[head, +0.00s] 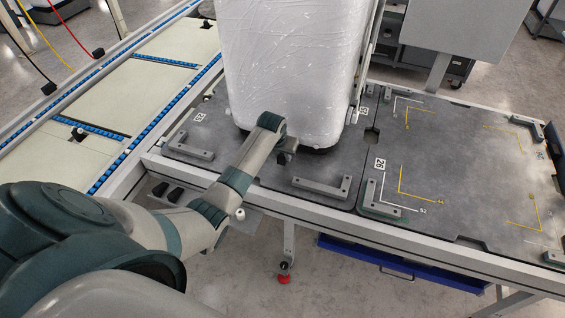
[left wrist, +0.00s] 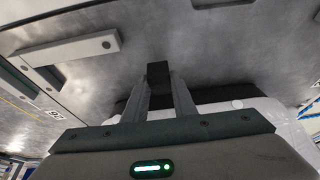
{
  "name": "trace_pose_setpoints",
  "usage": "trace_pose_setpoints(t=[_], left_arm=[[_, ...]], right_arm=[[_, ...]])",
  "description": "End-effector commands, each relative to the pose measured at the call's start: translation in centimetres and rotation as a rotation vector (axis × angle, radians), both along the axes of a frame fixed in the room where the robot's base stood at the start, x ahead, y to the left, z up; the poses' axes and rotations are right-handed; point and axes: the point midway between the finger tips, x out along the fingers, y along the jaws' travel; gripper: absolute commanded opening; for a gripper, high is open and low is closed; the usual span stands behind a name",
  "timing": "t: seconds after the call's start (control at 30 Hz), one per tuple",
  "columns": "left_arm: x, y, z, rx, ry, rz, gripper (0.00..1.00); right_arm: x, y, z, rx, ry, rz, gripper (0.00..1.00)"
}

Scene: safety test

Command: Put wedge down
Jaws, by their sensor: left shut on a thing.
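The wedge (left wrist: 158,72) is a small black block, seen in the left wrist view between the tips of my left gripper (left wrist: 158,90). The gripper is shut on it. In the head view my left gripper (head: 287,150) is low at the front of the white wrapped unit (head: 285,65), close to its bottom edge. My right gripper is not in view.
The unit stands on a dark grey plate (head: 245,185) with grey corner brackets, one (head: 322,188) near my gripper. The marked plate area (head: 460,165) to the right is clear. A conveyor (head: 150,75) with blue roller strips runs on the left.

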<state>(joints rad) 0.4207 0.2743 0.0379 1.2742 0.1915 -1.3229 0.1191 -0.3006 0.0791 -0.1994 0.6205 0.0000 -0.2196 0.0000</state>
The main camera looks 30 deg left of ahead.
Motion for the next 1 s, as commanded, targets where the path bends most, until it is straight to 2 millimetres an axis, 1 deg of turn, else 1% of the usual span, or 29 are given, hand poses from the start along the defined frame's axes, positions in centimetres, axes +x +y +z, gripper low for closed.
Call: trace_pose_setpoints(t=[0.07,0.3,0.4,0.67,0.9,0.93,0.97,1.0], left_arm=[[-0.1,0.0,-0.5,-0.001,0.003,0.000,0.02],[-0.1,0.0,-3.3,-0.001,0.003,0.001,0.02],[-0.1,0.0,-3.8,-0.001,0.001,0.001,0.02],[-0.1,0.0,-3.9,0.000,0.000,0.000,0.02],[0.0,0.0,-4.5,0.000,0.000,0.000,0.02],[0.0,0.0,-4.4,0.000,0.000,0.000,0.32],[0.0,0.0,-4.4,0.000,0.000,0.000,0.39],[0.0,0.0,-4.4,0.000,0.000,0.000,0.43]], right_arm=[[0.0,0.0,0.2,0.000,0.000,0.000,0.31],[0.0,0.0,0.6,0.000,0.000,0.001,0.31],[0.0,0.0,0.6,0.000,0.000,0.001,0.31],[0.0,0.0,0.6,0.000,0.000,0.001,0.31],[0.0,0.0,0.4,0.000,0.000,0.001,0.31],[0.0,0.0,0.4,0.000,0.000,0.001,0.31],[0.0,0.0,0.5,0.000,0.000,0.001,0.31],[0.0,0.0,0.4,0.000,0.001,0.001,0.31]])
